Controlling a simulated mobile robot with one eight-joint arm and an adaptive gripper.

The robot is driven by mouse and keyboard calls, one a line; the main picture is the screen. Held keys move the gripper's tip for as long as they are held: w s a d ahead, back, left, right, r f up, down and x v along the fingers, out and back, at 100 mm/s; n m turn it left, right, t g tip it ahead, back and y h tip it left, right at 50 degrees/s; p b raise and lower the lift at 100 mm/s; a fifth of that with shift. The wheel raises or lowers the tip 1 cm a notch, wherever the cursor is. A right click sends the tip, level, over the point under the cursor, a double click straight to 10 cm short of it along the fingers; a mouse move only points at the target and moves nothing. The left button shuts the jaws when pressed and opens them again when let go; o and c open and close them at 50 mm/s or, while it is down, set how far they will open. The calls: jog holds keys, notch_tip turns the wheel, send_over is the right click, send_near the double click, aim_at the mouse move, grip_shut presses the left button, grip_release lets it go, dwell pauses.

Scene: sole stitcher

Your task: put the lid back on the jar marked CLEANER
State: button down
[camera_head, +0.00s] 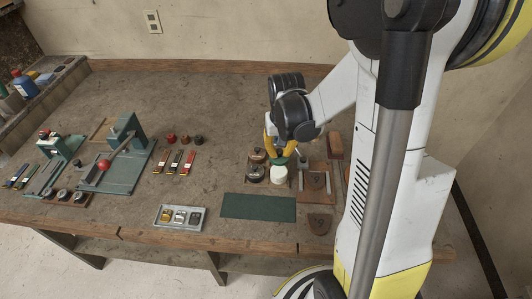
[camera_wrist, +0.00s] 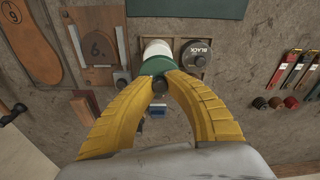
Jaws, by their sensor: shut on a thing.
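My gripper (camera_head: 279,155) points down over the back right of the bench. In the wrist view my gripper (camera_wrist: 160,83) has its yellow fingers closed around the small dark knob of a green lid (camera_wrist: 157,66). The lid also shows in the head view (camera_head: 279,161). A white jar (camera_head: 279,176) is directly below the lid, and its pale body shows beyond the lid in the wrist view (camera_wrist: 156,48). The lid looks lined up with the jar, but I cannot tell whether it is seated or just above. No CLEANER marking is readable.
A dark tin marked BLACK (camera_wrist: 195,54) stands close beside the white jar. A green mat (camera_head: 258,207) and a grey tray (camera_head: 180,217) lie nearer the front edge.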

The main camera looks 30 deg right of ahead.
aim_at(279, 170)
jog(key=shift+s+d+f+b, duration=0.1)
jog(key=shift+f+b, duration=0.3)
jog(key=shift+f, duration=0.25)
notch_tip(279, 170, down, 5)
jog(key=b, duration=0.4)
jog(key=shift+r, duration=0.1)
jog(key=shift+f+b, duration=0.25)
jog(key=shift+b, duration=0.25)
dwell(1.5)
dwell(0.3)
jog(key=c, duration=0.8)
grip_release()
jog(key=shift+r, duration=0.2)
jog(key=shift+r+p, duration=2.6)
jog(key=shift+r, duration=0.8)
